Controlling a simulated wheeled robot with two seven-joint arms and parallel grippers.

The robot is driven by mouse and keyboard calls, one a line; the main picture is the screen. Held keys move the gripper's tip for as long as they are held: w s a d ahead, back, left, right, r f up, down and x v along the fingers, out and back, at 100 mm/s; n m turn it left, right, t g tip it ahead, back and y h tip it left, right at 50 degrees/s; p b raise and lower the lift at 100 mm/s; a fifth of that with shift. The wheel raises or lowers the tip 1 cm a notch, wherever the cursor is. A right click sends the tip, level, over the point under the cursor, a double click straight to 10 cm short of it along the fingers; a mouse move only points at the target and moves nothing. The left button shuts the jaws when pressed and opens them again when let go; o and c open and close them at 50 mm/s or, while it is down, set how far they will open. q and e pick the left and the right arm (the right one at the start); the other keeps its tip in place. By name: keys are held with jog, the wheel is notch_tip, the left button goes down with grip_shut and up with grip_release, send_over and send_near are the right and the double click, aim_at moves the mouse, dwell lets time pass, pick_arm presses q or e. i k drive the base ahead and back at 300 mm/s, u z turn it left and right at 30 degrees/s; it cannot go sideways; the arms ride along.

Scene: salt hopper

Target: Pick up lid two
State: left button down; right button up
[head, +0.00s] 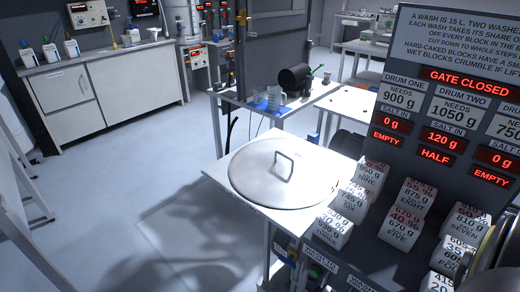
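A large round grey lid (262,188) lies flat on a small white table (222,170) in the middle of the head view. An upright looped handle (284,166) stands on its top. Its right edge is close to several white salt blocks. I cannot read a number on the lid, so I cannot tell whether it is lid two. Rounded metal rims (498,248) show at the lower right edge, cut off by the frame. Neither of my grippers is in view.
A dark board (452,55) on the right reads GATE CLOSED, with drum two at 120 g and HALF. Labelled white blocks (411,203) stand below it. A bench with a beaker (276,98) is behind the lid. The floor (130,165) to the left is clear.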

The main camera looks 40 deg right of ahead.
aim_at(286, 174)
jog(key=i, duration=2.95)
jog(key=z, duration=2.45)
